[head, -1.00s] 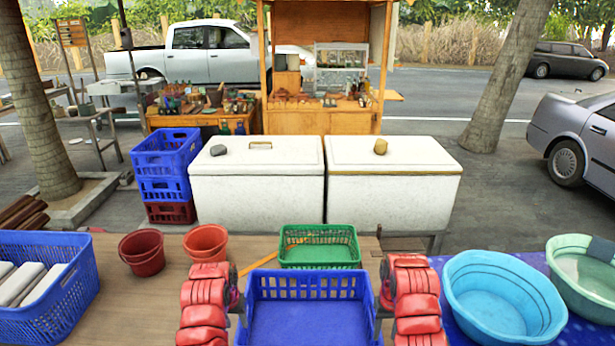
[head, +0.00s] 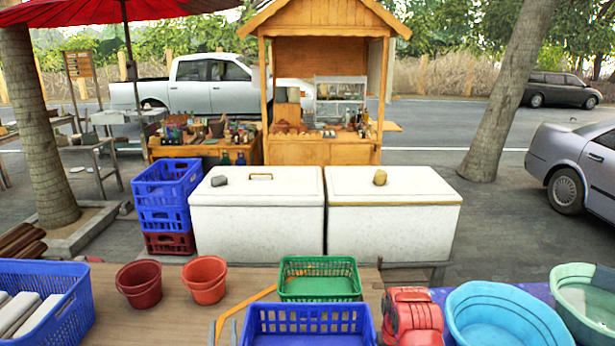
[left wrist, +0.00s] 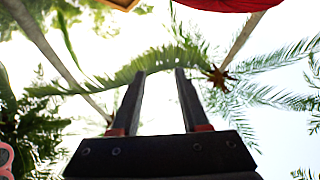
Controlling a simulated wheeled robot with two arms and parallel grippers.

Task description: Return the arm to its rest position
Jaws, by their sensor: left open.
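My right gripper is not visible.
A blue basket (head: 308,318), a green basket (head: 318,265) and two red buckets (head: 140,284) (head: 205,279) stand on the wooden table. Blue (head: 500,305) and green basins are at right. White chests (head: 257,222) (head: 390,222) stand behind. A red umbrella (head: 100,12) hangs upper left.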

